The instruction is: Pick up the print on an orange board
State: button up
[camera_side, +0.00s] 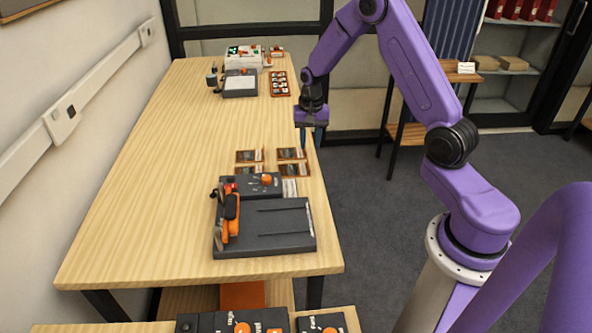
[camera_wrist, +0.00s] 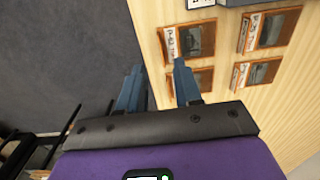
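Several prints on orange boards lie in two rows on the wooden table. In the side view they are a back left print (camera_side: 249,156), a back right print (camera_side: 291,154), a front right print (camera_side: 294,170) and a front left one partly hidden. In the wrist view one print (camera_wrist: 190,42) lies beyond the fingers, another (camera_wrist: 203,77) is partly covered by a finger, and two more (camera_wrist: 268,30) (camera_wrist: 256,73) lie to the right. My gripper (camera_side: 311,137) is above the table's right edge, behind the prints. Its blue fingers (camera_wrist: 157,75) are apart with nothing between them.
A dark grey device with an orange handle (camera_side: 265,225) stands just in front of the prints. Other devices (camera_side: 241,84) and an orange tray (camera_side: 280,83) stand at the table's far end. The middle of the wooden table (camera_side: 190,130) is clear.

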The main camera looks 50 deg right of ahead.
aim_at(309, 167)
jog(key=shift+s+a+f, duration=0.1)
jog(key=shift+f, duration=4.15)
jog(key=shift+c, duration=0.3)
grip_shut()
